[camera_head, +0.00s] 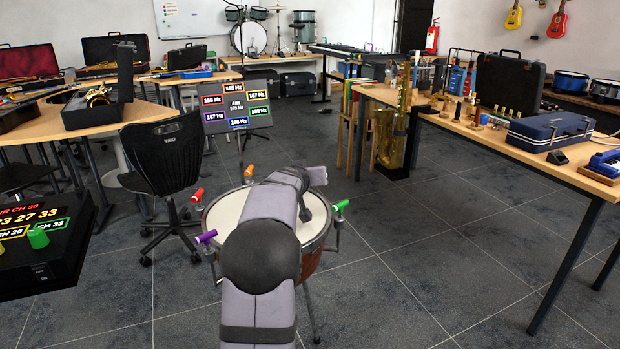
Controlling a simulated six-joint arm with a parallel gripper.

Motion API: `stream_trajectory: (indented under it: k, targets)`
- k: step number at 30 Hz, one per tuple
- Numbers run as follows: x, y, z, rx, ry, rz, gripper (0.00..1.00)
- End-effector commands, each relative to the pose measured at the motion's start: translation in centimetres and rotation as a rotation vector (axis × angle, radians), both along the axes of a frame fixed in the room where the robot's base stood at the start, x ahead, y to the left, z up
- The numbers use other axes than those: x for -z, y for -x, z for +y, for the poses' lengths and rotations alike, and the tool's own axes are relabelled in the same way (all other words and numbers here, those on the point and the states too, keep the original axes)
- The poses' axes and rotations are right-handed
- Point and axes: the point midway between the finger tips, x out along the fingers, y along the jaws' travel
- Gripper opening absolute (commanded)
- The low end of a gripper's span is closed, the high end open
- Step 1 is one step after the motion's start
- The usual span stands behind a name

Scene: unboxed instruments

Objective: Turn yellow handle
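A drum (226,213) with a pale head and a copper-brown shell stands on thin legs in the middle of the floor. Coloured handles sit around its rim: red (197,195) at left, orange (249,171) at the back, purple (206,237) at front left and green (342,205) at right. No yellow handle can be made out on the drum; my arm covers part of its rim and head. My grey-and-black arm reaches from the bottom over the drum. My gripper's fingers cannot be made out; the arm's far end hides them.
A dark screen (237,103) with coloured Hz labels stands behind the drum. A black chair (162,155) is close on the left, and a black box with lit text (40,237) is at the left edge. A long wooden table (500,138) runs along the right. Floor at front right is clear.

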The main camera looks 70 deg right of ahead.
Motion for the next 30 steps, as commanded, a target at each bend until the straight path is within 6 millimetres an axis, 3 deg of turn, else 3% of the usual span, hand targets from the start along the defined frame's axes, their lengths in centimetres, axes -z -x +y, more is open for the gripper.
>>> stream_trajectory:
  k: [13,14,16,30]
  targets:
    - [0.0,0.1,-0.04,-0.007,0.0,0.003,0.0]
    - [0.0,0.1,-0.04,-0.007,0.0,0.003,0.14]
    - [-0.01,0.09,-0.04,-0.007,0.0,0.003,0.3]
    - [-0.29,0.11,0.53,-0.007,0.002,0.0,0.3]
